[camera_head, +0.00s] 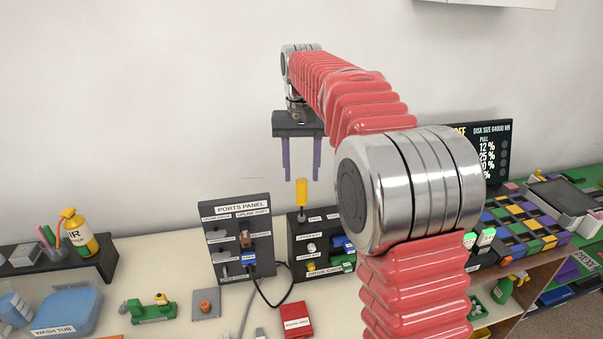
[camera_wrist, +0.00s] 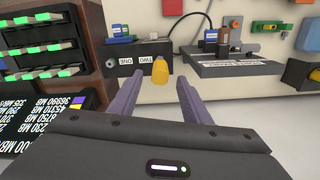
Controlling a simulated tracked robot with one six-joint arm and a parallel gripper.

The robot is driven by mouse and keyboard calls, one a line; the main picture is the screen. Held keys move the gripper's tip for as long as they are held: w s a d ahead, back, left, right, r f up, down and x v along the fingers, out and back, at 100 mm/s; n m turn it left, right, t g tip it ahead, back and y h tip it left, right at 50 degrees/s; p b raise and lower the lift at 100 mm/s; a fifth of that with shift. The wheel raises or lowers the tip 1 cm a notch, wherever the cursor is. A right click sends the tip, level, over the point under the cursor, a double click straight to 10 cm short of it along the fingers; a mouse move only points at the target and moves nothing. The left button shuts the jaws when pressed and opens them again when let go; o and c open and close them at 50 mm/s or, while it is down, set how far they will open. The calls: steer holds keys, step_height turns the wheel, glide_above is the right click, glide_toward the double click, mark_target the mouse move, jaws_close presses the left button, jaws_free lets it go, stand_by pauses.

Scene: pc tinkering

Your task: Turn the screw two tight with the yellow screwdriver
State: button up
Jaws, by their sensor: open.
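The yellow screwdriver (camera_head: 301,192) stands upright on top of a dark box (camera_head: 299,234). My gripper (camera_head: 301,176) is open above it, fingers pointing down, one to each side of the handle's line. In the wrist view my gripper (camera_wrist: 158,84) shows two purple fingers spread apart, with the yellow handle (camera_wrist: 160,71) between and a little beyond their tips. They do not appear to touch it. The label TWO (camera_wrist: 148,60), seen upside down, is by the handle, with the label ONE (camera_wrist: 125,61) beside it. Screw two itself is not visible.
The ports panel (camera_head: 224,213) with a cable stands just left of the dark box. A red block (camera_head: 296,320) lies in front. A screen (camera_head: 490,143) and a colored grid tray (camera_head: 520,222) are at the right. Space above the screwdriver is clear.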

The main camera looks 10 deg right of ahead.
steer(key=shift+r, duration=1.9)
steer(key=shift+r, duration=0.15)
step_height(320, 180, up, 7)
